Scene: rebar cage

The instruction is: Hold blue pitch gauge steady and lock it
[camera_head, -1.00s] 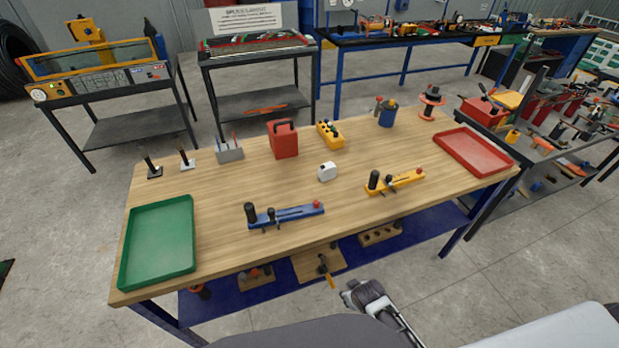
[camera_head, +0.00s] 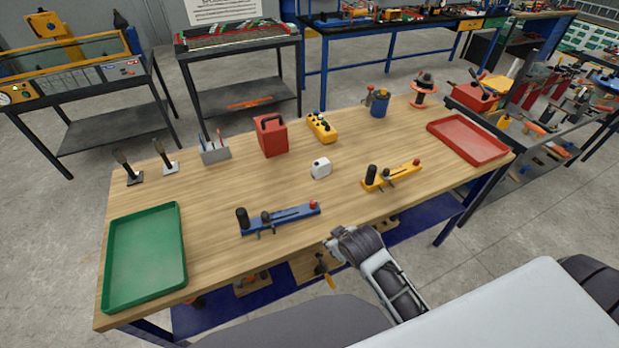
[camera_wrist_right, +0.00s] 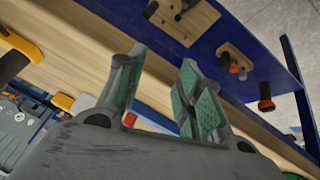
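The blue pitch gauge (camera_head: 280,218) lies on the wooden table near its front edge, with a black upright handle at its left end, dark knobs along it and a red knob at its right end. A similar yellow gauge (camera_head: 391,176) lies to its right. My right gripper (camera_head: 333,243) is at the table's front edge, to the lower right of the blue gauge and apart from it. In the right wrist view my right gripper (camera_wrist_right: 158,108) has its two green-padded fingers spread with nothing between them. My left gripper is not in view.
A green tray (camera_head: 146,255) sits at the table's left end and a red tray (camera_head: 468,139) at the right. A small white box (camera_head: 321,168), a red can (camera_head: 271,135) and a yellow block (camera_head: 321,127) stand behind the gauges. Bare wood surrounds the blue gauge.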

